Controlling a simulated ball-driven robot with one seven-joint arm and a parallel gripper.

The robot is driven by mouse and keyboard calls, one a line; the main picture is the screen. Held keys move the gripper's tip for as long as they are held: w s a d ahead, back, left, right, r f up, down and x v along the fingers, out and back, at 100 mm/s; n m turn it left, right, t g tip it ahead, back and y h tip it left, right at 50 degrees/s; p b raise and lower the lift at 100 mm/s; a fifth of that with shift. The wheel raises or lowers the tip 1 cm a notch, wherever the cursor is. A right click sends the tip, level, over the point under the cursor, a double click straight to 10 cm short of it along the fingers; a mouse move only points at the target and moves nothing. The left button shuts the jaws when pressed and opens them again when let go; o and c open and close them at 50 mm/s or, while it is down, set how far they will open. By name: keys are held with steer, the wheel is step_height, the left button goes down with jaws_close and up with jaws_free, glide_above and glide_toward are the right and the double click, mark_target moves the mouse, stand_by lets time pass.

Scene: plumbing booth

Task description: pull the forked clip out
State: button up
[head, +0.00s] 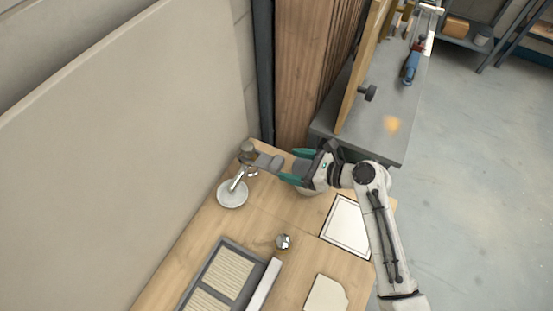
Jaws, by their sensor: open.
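A small metal fitting (248,152) stands at the far left end of the wooden bench, with a grey piece (268,162) reaching from it toward my gripper. I cannot tell the forked clip apart from these parts at this size. My gripper (292,166) comes in from the right, with its teal fingers apart. It is open, close to the right end of the grey piece. I cannot tell whether the fingers touch it or stand around it.
A round white dish (232,193) with a metal piece sits left of my gripper. A small shiny knob (283,241), a dark-framed tray (196,303) and a white-topped panel (346,226) lie nearer on the bench. A wooden post (300,70) rises behind.

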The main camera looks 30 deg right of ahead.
mark_target(279, 162)
steer(key=x, duration=0.6)
steer(key=shift+a, duration=0.1)
